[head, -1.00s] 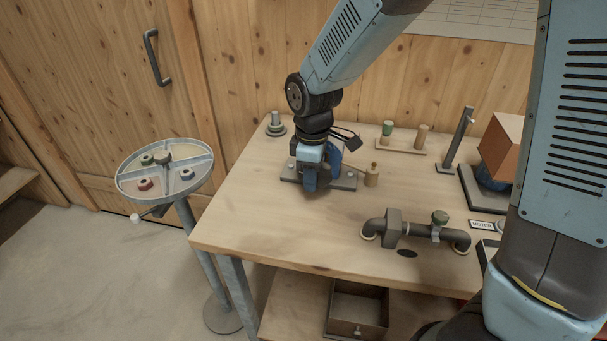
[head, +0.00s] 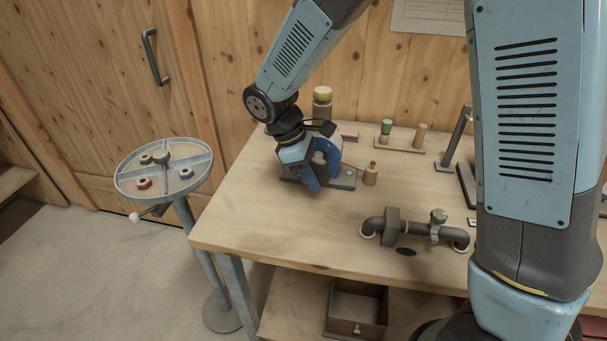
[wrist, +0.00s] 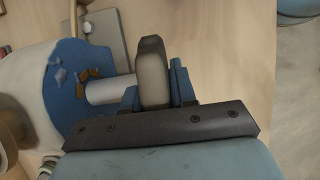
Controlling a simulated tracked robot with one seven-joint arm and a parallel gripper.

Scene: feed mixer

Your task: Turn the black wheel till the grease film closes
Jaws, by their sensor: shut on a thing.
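The blue and white machine (head: 333,150) stands on a grey base plate (head: 344,182) near the table's left end. My gripper (head: 312,184) is at its front, tilted, with the fingers pointing down. In the wrist view, the fingers of my gripper (wrist: 155,85) are closed at the end of a pale shaft (wrist: 105,91) coming out of the blue housing (wrist: 75,85). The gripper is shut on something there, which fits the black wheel. The wheel's outline is mostly hidden by the fingers, and I cannot make out the grease film.
A dark pipe with a valve (head: 410,229) is at the table's front. A round divided tray (head: 128,184) stands left. The table's front left is clear.

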